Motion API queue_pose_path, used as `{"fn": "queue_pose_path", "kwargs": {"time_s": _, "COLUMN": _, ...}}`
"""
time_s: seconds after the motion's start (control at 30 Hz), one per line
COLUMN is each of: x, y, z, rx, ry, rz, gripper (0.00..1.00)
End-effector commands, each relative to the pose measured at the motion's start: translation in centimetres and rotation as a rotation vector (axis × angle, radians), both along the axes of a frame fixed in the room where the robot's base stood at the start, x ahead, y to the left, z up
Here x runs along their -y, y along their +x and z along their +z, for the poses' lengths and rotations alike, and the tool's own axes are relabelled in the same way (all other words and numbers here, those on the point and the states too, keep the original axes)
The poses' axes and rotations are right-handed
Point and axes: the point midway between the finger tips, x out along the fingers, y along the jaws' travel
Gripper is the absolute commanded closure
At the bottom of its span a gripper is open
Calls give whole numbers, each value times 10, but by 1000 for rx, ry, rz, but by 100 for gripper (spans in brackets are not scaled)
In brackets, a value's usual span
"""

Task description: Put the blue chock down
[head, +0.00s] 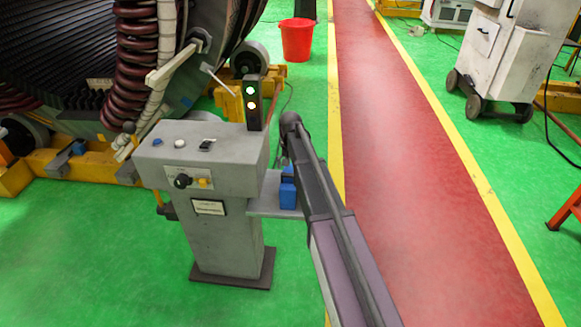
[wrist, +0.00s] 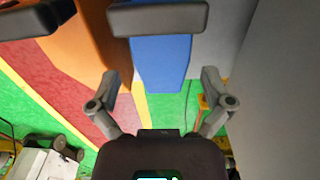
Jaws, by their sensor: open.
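The blue chock (head: 288,194) shows at the grey side shelf (head: 264,203) of the control pedestal, partly hidden by my arm. In the wrist view the blue chock (wrist: 161,66) stands upright-looking just beyond the right-hand finger, whose tip covers its top part. My gripper (wrist: 98,19) is open, its two fingers wide apart. An orange block (wrist: 99,42) shows between and beyond the fingers, left of the blue chock. I cannot tell whether a finger touches either block. In the head view my arm hides the gripper.
The pedestal (head: 222,220) stands close left of the shelf; its grey side (wrist: 285,90) fills the right of the wrist view. The large stator (head: 70,60) is behind it. A red bucket (head: 297,41) stands farther back. The red walkway (head: 400,140) on the right is clear.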

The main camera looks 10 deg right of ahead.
Motion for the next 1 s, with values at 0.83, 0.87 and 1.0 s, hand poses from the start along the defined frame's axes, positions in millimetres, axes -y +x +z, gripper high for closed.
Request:
{"fn": "queue_pose_path", "kwargs": {"time_s": 0.83, "x": -1, "y": 0, "z": 69, "rx": 0, "ry": 0, "rz": 1, "gripper": 0}}
{"fn": "queue_pose_path", "kwargs": {"time_s": 0.87, "x": -1, "y": 0, "z": 70, "rx": 0, "ry": 0, "rz": 1, "gripper": 0}}
{"fn": "queue_pose_path", "kwargs": {"time_s": 1.0, "x": -1, "y": 0, "z": 72, "rx": 0, "ry": 0, "rz": 1, "gripper": 0}}
